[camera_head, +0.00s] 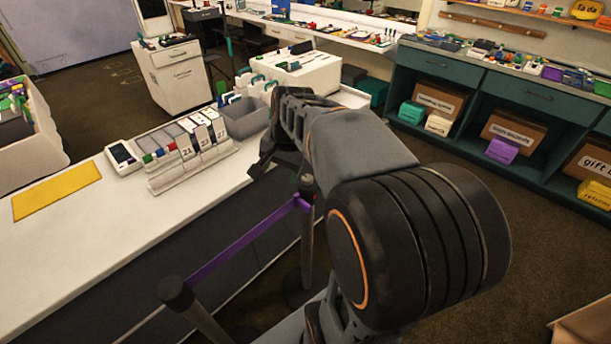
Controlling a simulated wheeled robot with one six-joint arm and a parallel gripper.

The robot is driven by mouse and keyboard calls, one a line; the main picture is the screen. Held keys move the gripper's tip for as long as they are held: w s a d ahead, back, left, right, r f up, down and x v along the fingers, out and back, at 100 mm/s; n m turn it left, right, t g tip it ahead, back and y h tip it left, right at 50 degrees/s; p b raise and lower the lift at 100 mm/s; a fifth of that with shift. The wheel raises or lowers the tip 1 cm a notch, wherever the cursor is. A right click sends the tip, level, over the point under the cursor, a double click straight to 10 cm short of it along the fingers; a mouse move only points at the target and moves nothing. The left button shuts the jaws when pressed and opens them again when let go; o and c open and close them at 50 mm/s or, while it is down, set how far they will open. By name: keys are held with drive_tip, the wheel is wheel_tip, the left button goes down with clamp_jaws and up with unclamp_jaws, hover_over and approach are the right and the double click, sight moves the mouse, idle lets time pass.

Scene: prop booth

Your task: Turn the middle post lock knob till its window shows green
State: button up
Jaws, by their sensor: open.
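A dark stanchion post (306,215) stands in front of the white counter, just below my arm. A second dark post (176,293) stands nearer, at the bottom left. A purple belt (245,240) runs between them. I cannot tell which post is the middle one. My gripper (267,160) is open and points down over the counter's edge, a little left of and above the farther post's top. My arm hides part of it and the area behind.
The counter (130,225) holds a card rack (192,155), a small terminal (123,157), a yellow mat (57,190) and a grey bin (243,117). A teal shelf unit (485,100) with boxes stands at right.

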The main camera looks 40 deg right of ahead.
drive_tip(key=w+d+f+m+y, duration=0.25)
drive_tip(key=w+d+m, duration=0.25)
drive_tip(key=d+m, duration=0.55)
drive_tip(key=m+b, duration=0.1)
drive_tip(key=m, duration=0.2)
approach(308, 177)
drive_tip(key=shift+m, duration=0.25)
drive_tip(key=x, duration=0.8)
drive_tip(key=shift+w+a+f, duration=0.1)
drive_tip(key=shift+a+f, duration=0.15)
drive_tip(key=shift+f, duration=0.35)
drive_tip(key=shift+c, duration=0.4)
drive_tip(key=c, duration=0.8)
drive_tip(key=shift+c, duration=0.2)
